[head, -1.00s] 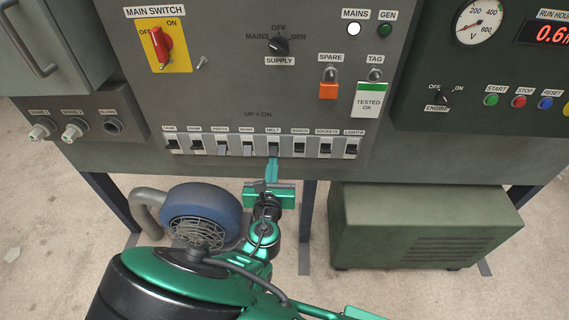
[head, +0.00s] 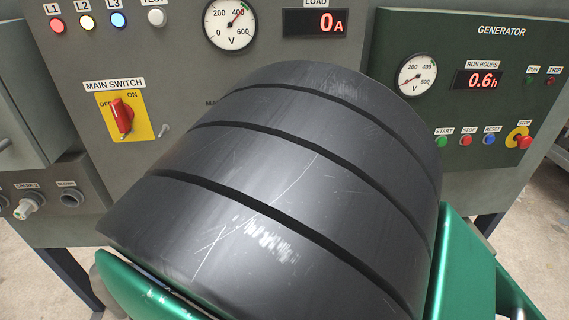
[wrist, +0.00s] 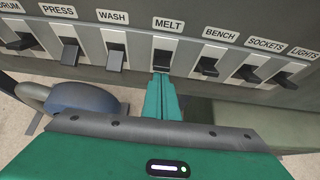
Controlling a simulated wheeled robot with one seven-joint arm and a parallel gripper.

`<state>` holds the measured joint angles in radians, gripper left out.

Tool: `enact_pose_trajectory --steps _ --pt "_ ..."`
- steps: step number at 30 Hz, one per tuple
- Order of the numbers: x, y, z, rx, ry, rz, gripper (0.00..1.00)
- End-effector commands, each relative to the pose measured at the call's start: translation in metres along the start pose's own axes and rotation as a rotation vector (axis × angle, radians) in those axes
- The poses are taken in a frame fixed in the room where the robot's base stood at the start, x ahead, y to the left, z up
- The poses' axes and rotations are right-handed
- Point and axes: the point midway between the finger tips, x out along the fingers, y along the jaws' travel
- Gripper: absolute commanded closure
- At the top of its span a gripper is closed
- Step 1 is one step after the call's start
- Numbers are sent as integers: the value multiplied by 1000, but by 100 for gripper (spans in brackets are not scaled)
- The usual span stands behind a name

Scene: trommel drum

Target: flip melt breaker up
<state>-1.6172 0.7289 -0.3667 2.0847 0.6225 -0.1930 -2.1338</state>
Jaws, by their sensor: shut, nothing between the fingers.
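The melt breaker (wrist: 162,61) is a dark toggle in a pale surround under its MELT label, in the middle of the breaker row in the wrist view. My gripper (wrist: 161,78) is shut and empty, with its green fingertips at the lower end of this toggle. They touch it or are very close, and I cannot tell which. They cover part of the toggle, so whether it is up or down is unclear. In the head view my own black and green arm link hides the breaker row and my gripper.
The wash breaker (wrist: 116,57) is just left and the bench breaker (wrist: 207,66) just right, both close to my fingers. A blue-grey rounded machine (wrist: 85,99) is below left. The red main switch (head: 122,115) and the load display (head: 316,22) show in the head view.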

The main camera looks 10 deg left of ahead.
Motion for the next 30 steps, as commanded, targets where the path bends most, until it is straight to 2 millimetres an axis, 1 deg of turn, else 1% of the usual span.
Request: enact_pose_trajectory --steps 12,22,26,29,30 --pt "-7 -2 14 3 -2 -3 100" --pt "-8 -2 19 5 -11 -2 100" --pt "-6 -2 15 5 -11 -2 100" --pt "-4 -3 6 4 -9 -3 100" --pt "-2 -4 0 3 -6 -5 100"
